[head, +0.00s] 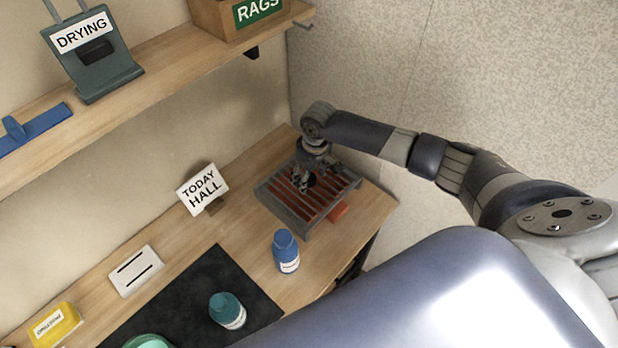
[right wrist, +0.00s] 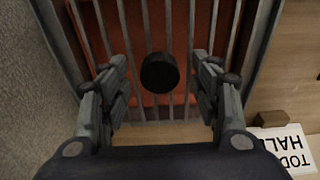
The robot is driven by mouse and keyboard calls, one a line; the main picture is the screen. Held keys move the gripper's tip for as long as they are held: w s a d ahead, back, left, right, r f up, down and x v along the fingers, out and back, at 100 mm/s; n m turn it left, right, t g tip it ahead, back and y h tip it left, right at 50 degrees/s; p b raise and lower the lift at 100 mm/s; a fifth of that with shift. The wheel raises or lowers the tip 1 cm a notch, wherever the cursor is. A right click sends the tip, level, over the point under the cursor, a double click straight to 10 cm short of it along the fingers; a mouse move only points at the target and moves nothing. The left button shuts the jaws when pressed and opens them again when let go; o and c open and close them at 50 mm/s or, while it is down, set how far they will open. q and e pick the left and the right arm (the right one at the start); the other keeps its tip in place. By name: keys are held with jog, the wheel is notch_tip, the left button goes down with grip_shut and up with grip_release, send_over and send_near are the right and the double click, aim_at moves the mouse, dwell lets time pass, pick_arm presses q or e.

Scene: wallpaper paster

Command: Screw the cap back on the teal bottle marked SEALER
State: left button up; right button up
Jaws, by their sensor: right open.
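A teal bottle (head: 227,312) stands upright on the dark mat in the head view; its label is too small to read. A round black cap (right wrist: 159,73) lies on the bars of a slatted rack (right wrist: 137,40) in the right wrist view. The grey rack with red beneath its bars also shows in the head view (head: 283,213). My right gripper (head: 309,186) is over this rack, away from the bottle. In the right wrist view its fingers (right wrist: 160,78) are open on either side of the cap, with gaps on both sides. My left gripper is not in view.
A blue bottle (head: 286,251) stands between the rack and the dark mat (head: 180,297). A TODAY HALL sign (head: 202,189) stands behind, with a white slotted block (head: 136,270) and a yellow item (head: 56,324) to the left. A shelf (head: 180,75) overhangs the bench.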

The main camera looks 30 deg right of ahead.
jog(key=shift+c, duration=0.4)
jog(key=c, duration=0.7)
jog(key=shift+c, duration=0.2)
jog(key=shift+r, duration=0.4)
notch_tip(320, 180, up, 2)
jog(key=shift+w+r+b, duration=0.1)
jog(key=shift+r+b, duration=0.15)
jog(key=shift+b, duration=0.5)
jog(key=s+a+r+b, duration=0.1)
jog(key=s+a, duration=0.1)
jog(key=s, duration=0.5)
jog(key=s+a+b, duration=0.1)
jog(key=s+a, duration=0.2)
jog(key=s, duration=0.5)
jog(key=shift+s+r, duration=0.2)
jog(key=shift+r, duration=0.15)
jog(key=shift+r, duration=0.1)
